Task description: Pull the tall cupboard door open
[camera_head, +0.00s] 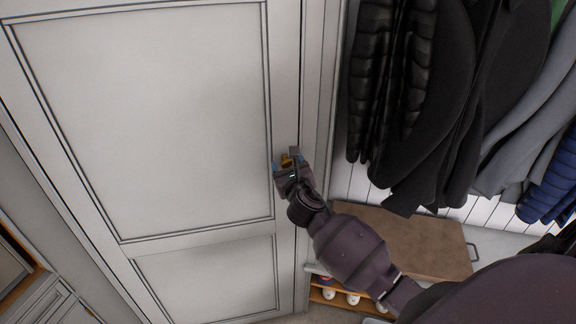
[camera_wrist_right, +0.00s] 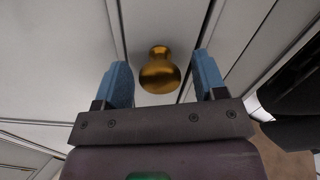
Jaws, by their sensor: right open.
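The tall cupboard door (camera_head: 150,110) is a white panelled door filling the left of the head view, and it looks shut. Its round brass knob (camera_wrist_right: 159,72) sits near the door's right edge. My right gripper (camera_head: 289,161) is at the knob. In the right wrist view its two blue fingertips (camera_wrist_right: 164,80) are apart, one on each side of the knob, with gaps showing between knob and fingers. In the head view the knob (camera_head: 286,160) is partly hidden by the gripper. My left gripper is not in view.
Dark coats and jackets (camera_head: 415,90) hang to the right of the door. Below them is a bench with a brown top (camera_head: 420,240), with shoes (camera_head: 340,297) on a shelf under it. Low drawers (camera_head: 50,300) stand at the lower left.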

